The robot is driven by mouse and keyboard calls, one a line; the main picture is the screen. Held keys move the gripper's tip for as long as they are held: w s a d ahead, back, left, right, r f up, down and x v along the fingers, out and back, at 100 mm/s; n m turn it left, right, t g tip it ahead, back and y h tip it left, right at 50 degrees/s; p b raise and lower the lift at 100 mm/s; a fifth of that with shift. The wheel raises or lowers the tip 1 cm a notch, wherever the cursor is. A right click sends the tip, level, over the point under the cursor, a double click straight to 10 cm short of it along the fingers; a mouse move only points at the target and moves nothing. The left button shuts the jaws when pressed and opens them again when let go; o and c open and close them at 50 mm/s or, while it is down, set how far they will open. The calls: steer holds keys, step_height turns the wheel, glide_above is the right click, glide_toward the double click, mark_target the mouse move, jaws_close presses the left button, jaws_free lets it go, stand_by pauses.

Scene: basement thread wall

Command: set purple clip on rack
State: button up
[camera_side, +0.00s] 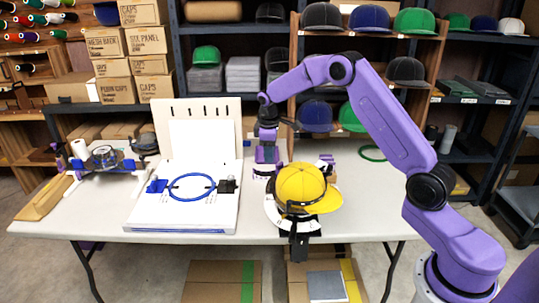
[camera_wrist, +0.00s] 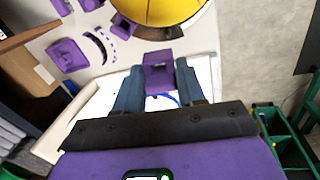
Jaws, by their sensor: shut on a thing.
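My gripper (camera_wrist: 160,85) is shut on a purple clip (camera_wrist: 159,72), which sits between its blue-grey fingers in the wrist view. In the side view my gripper (camera_side: 267,153) points down over the table, just left of the yellow cap (camera_side: 302,185). The clip is small and hard to make out there. Other purple pieces (camera_wrist: 68,54) lie on the table by the cap in the wrist view. A white slotted upright panel (camera_side: 225,113) stands at the back of a white board; I cannot tell whether it is the rack.
The white board holds a blue hoop (camera_side: 191,187) between a blue and a black clamp. The yellow cap sits on a stand at the table's front edge. A machine with spools (camera_side: 105,158) stands at left. A green ring (camera_side: 372,153) lies at right, with bare table before it.

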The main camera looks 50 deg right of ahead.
steer(key=shift+s+a+r, duration=0.1)
steer(key=shift+a+r, duration=0.05)
steer(key=shift+r, duration=0.95)
